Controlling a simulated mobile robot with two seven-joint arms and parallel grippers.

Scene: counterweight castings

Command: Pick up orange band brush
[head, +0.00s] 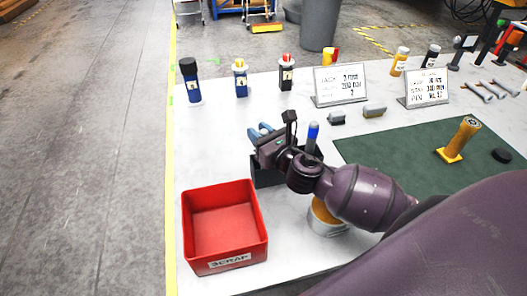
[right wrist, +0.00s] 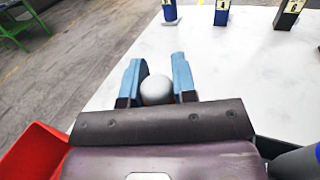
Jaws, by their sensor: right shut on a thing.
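My right gripper (head: 263,131) reaches over the black bin (head: 268,178) in the head view. In the right wrist view its blue fingers (right wrist: 157,82) are closed on a pale grey, round-ended thing (right wrist: 157,90). No orange band shows on that thing, so I cannot tell if it is the orange band brush; the head view hides it behind the gripper. A blue-topped upright thing (head: 312,136) stands at the bin's right side. My left gripper is not in view.
A red scrap bin (head: 226,262) stands in front, left of an orange-filled tin (head: 322,214). Small holders (head: 241,83) and sign plates (head: 340,85) stand farther back. A green mat (head: 390,150) holds a yellow casting (head: 460,138).

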